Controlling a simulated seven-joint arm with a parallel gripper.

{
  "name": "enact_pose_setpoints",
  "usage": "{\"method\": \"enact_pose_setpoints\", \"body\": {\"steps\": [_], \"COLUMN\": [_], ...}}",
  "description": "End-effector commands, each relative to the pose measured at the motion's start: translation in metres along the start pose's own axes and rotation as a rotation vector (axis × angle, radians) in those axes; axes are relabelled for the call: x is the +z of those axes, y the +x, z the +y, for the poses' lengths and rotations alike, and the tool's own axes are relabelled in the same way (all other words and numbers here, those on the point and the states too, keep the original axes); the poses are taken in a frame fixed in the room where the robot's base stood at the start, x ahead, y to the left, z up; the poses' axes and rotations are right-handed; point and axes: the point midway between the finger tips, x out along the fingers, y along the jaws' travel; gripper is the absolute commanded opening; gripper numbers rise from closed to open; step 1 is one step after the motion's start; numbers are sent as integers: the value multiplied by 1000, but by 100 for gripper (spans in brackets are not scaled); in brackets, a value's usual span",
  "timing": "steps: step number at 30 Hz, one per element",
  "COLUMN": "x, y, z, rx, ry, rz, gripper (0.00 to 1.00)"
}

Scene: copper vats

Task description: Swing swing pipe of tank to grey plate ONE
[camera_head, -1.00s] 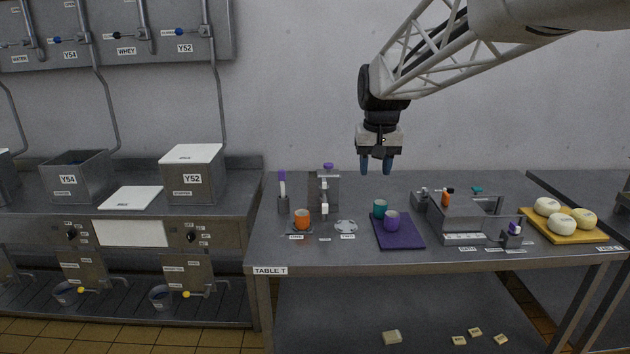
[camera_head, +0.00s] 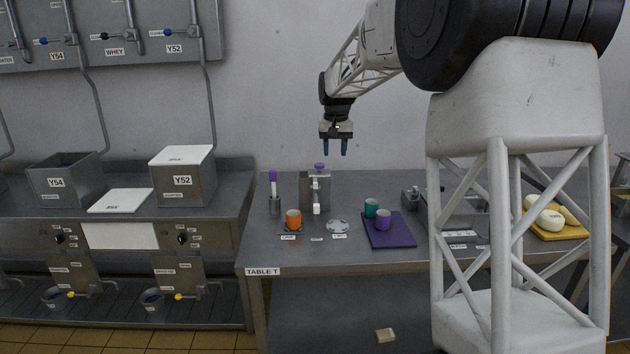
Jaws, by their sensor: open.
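A small metal tank (camera_head: 306,190) with a purple knob stands upright near the back left of table T. A pipe with a white end (camera_head: 316,208) shows at its front and points towards the table's near side. A grey plate (camera_head: 284,230) lies under an orange cup (camera_head: 293,218), left of the pipe end. A round silver-grey disc (camera_head: 339,227) lies right of the pipe end. Small labels lie in front, too small to read, so I cannot tell which is ONE. My gripper (camera_head: 337,148) is open and empty, fingers down, above and slightly right of the tank.
A holder with a purple-topped tool (camera_head: 274,190) stands left of the tank. A purple board (camera_head: 390,238) with a teal cup (camera_head: 371,208) and a purple cup (camera_head: 383,220) lies to the right. My own white structure hides part of the table's right side.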

Motion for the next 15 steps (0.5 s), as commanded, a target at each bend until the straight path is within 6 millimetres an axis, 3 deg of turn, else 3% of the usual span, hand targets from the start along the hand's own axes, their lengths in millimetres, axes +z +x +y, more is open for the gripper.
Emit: {"method": "enact_pose_setpoints", "body": {"steps": [15], "x": [-102], "y": [61], "z": [-31], "rx": [1], "ry": [-5], "rz": [-36], "gripper": [43]}}
